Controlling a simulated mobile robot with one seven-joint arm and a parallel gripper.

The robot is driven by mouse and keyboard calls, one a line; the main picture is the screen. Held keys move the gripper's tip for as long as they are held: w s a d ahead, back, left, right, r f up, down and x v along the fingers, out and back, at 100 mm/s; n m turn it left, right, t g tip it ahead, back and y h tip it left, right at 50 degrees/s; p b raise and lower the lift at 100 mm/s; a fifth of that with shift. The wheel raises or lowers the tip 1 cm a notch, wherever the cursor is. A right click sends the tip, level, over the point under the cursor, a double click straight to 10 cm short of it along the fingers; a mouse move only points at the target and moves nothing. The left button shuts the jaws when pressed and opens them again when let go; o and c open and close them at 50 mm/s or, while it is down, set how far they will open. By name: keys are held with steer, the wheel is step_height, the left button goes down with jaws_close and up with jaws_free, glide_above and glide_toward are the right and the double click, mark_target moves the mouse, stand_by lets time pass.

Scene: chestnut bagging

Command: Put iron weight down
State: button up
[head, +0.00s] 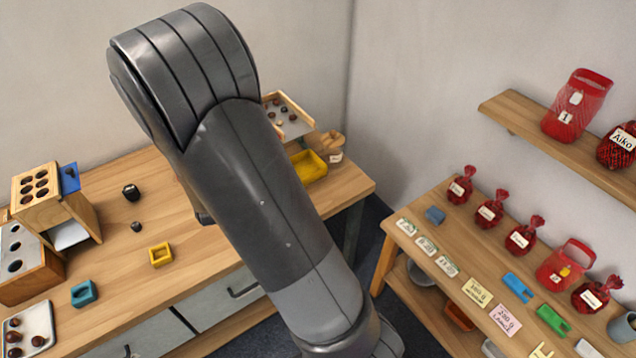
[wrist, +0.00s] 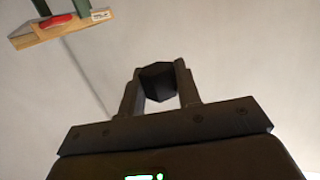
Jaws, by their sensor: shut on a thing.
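My gripper (wrist: 158,70) shows in the wrist view, its two fingers shut on a dark, faceted block, the iron weight (wrist: 158,83). The weight sits between the fingertips against a pale wall, with no surface seen touching it. In the head view my arm crosses the middle and hides my gripper and the held weight. Two dark objects that look like other weights stand on the left wooden table: a larger one (head: 131,192) and a smaller one (head: 136,227).
The left table (head: 190,262) also bears a yellow square tray (head: 161,255), a teal one (head: 84,293), a wooden holed block (head: 36,188) and a chestnut tray (head: 41,316). The right table (head: 465,249) holds red net bags and cards. A wall shelf (head: 540,119) is above it.

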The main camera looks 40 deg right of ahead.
steer(key=r, duration=0.1)
steer(key=d+r, duration=0.1)
steer(key=shift+d+r, duration=0.1)
steer(key=shift+r, duration=0.25)
steer(key=s+d+r+m+g+h, duration=0.1)
steer(key=s+d, duration=0.2)
steer(key=d, duration=0.9)
steer(key=s+d+m+h, duration=0.1)
steer(key=s+d+h, duration=0.15)
steer(key=d, duration=0.95)
steer(key=s+d+f+m+g, duration=0.1)
steer(key=s+d, duration=1.5)
steer(key=s, duration=0.2)
steer(key=shift+s+d+h, duration=0.15)
steer(key=shift+s+h, duration=0.2)
steer(key=shift+s, duration=0.05)
steer(key=f, duration=1.8)
steer(key=shift+s+d+f, duration=0.1)
steer(key=shift+s+f, duration=0.2)
steer(key=shift+f, duration=0.4)
